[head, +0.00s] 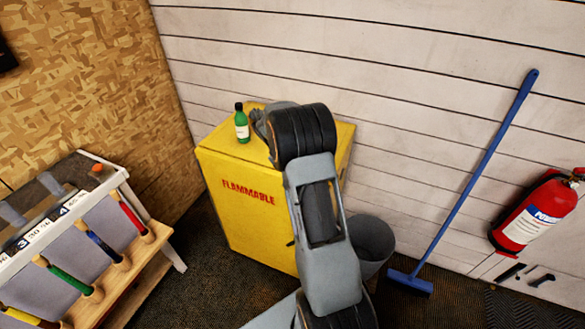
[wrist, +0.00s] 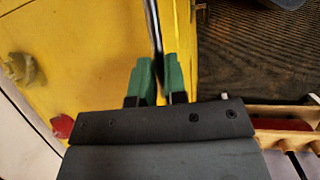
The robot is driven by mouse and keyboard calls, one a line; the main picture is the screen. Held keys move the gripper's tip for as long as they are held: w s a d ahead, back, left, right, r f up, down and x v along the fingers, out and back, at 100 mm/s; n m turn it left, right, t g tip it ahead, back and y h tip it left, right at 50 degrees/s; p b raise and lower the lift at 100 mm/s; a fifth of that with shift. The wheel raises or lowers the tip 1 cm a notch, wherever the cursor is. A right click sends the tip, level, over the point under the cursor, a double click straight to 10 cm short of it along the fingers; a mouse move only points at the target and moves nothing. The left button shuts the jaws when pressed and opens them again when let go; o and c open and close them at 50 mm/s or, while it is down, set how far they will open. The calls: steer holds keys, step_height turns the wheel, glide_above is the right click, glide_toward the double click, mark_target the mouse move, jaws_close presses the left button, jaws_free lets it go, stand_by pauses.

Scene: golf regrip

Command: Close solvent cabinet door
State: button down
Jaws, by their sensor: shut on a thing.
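The yellow solvent cabinet (head: 235,200) stands against the wall in the head view, with red FLAMMABLE lettering on its front. That front looks roughly flush with the body, but my arm covers its right side, so any small door gap cannot be seen. In the wrist view the yellow door panel (wrist: 100,55) fills the left. My fingertips are hidden in the head view.
A green bottle (head: 242,124) stands on the cabinet top. A grey bin (head: 372,240) is right of the cabinet, then a blue broom (head: 480,175) and a red extinguisher (head: 535,212). A club rack (head: 130,265) stands at the left. Dark carpet lies between rack and cabinet.

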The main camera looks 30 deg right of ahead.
steer(key=shift+w+d+r, duration=0.15)
steer(key=shift+w, duration=0.05)
steer(key=c, duration=1.2)
jaws_free()
steer(key=shift+d, duration=0.15)
steer(key=shift+o, duration=0.2)
steer(key=b+v, duration=0.1)
steer(key=v, duration=1.2)
steer(key=shift+a+r, duration=0.25)
steer(key=shift+a, duration=0.05)
